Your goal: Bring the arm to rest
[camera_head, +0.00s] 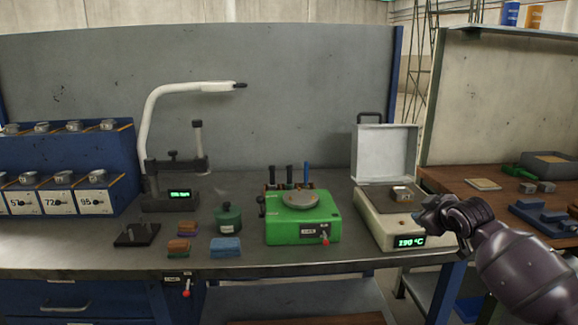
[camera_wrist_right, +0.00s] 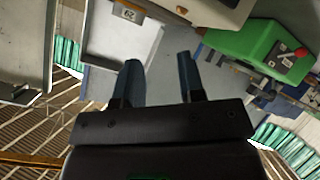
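My right gripper (camera_head: 428,216) is at the right, in front of the cream heating unit (camera_head: 375,218). The right wrist view shows its two fingers (camera_wrist_right: 160,78) spread apart, with nothing between them. The heating unit's grey lid (camera_head: 385,153) stands open, and its display reads 190 °C. A small metal billet (camera_head: 402,193) sits on top of the unit, apart from the gripper. My right forearm comes in from the lower right. My left gripper is in neither view.
A green machine (camera_head: 290,227) with a round plate stands left of the heating unit. Further left are a blue block (camera_head: 225,247), a green pot (camera_head: 228,217), a white-armed stand (camera_head: 150,125) and a blue rack (camera_head: 65,150). A brown side bench (camera_head: 455,182) is at right.

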